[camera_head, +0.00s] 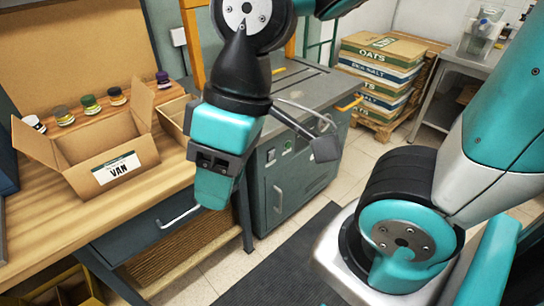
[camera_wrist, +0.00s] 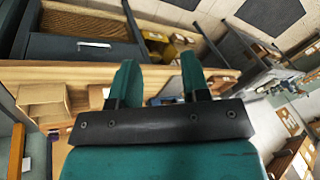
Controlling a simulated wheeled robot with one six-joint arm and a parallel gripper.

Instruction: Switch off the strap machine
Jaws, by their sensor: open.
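The strap machine (camera_head: 312,92) is a dark grey cabinet with a flat top and a yellow-orange arch (camera_head: 196,45), right of the bench. Its front has a small panel (camera_head: 271,157) and a greenish switch (camera_head: 288,147); whether the switch is on or off is too small to tell. My gripper (camera_head: 213,188) hangs in front of the bench's right end, left of the panel and apart from it. It hides part of the machine's left side. In the wrist view my gripper (camera_wrist: 160,62) shows two teal fingers spread apart with nothing between them.
An open carton (camera_head: 110,178) marked VAN stands on the wooden bench (camera_head: 45,235), with several small jars behind it. A drawer handle (camera_head: 178,216) is below. Stacked sacks (camera_head: 375,65) stand on a pallet at the back. A dark mat (camera_head: 285,265) covers the clear floor in front.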

